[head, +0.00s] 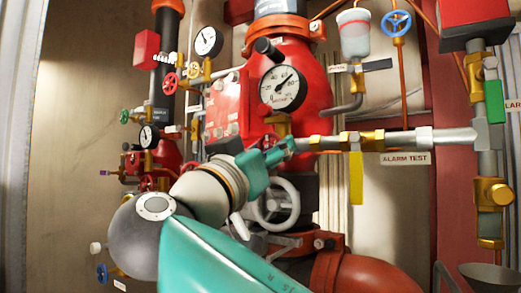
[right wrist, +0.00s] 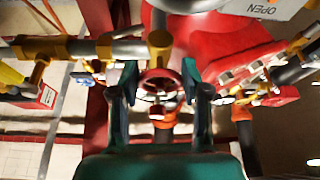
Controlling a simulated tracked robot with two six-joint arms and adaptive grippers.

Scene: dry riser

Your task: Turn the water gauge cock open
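A large white-faced gauge (head: 283,88) stands in front of the red valve body, with a brass fitting (head: 278,124) below it. My right gripper (head: 283,150) is just below this fitting, beside the horizontal pipe. In the right wrist view, its two teal fingers (right wrist: 160,82) stand apart. A small red handwheel (right wrist: 161,78) shows in the gap between them, under a brass fitting (right wrist: 159,40). I cannot tell whether the fingers touch the wheel. No label naming the water gauge cock is readable. My left gripper is not in view.
A horizontal pipe with a yellow lever (head: 356,178) and an ALARM TEST sign (head: 406,159) runs to the right. A grey handwheel (head: 277,203) is below my gripper. A smaller gauge (head: 208,41) and several coloured handwheels crowd the left.

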